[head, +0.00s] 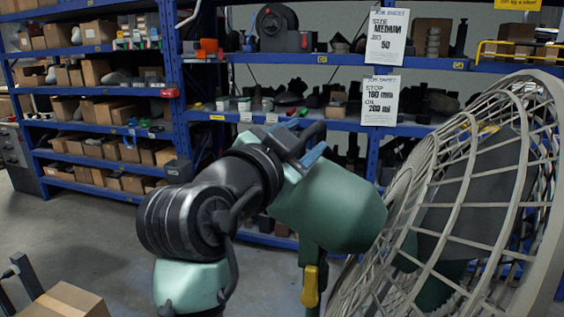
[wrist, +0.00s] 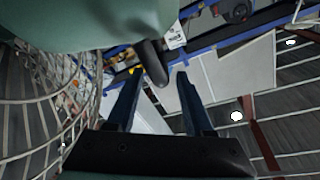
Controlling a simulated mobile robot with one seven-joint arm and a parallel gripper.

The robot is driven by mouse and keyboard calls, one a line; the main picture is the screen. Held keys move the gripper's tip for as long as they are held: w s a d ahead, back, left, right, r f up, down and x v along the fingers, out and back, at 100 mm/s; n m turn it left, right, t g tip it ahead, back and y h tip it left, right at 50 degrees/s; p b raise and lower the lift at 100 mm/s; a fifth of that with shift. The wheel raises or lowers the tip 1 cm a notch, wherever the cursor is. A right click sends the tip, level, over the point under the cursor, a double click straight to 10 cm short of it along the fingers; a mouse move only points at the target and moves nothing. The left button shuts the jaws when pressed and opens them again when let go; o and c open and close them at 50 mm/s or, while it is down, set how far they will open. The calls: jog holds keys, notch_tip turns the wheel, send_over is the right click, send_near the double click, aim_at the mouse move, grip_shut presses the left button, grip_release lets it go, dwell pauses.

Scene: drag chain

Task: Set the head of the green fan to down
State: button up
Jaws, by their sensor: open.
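The green fan's head shows in the head view as a rounded green motor housing (head: 335,205) with a large pale wire cage (head: 505,170) to its right, the cage side leaning slightly downward. A green post (head: 309,250) with a yellow lever (head: 310,286) stands below the housing. My gripper (head: 312,143) is open at the housing's upper left. In the wrist view the housing (wrist: 90,22) fills the top left and the cage (wrist: 45,105) the left. A dark rounded knob (wrist: 152,62) appears between the fingertips of my open gripper (wrist: 159,76); I cannot tell whether they touch it.
Blue shelving (head: 180,110) with boxes and parts stands behind. Two paper job sheets (head: 388,38) hang on it. A cardboard box (head: 65,300) is at the lower left. Grey floor (head: 90,235) between it and the shelves is clear.

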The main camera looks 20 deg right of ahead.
jog(key=b+v, duration=0.1)
jog(key=v, duration=0.7)
jog(key=shift+b, duration=0.4)
jog(key=shift+r, duration=0.1)
jog(key=s+a+r+n+t+y, duration=1.1)
jog(key=r+n+t+y, duration=0.1)
jog(key=n+t, duration=0.2)
jog(key=shift+s+a+r+n+y, duration=0.2)
jog(key=shift+a+r+n+y, duration=0.15)
jog(key=shift+n, duration=0.35)
jog(key=shift+d, duration=0.1)
jog(key=shift+c, duration=0.2)
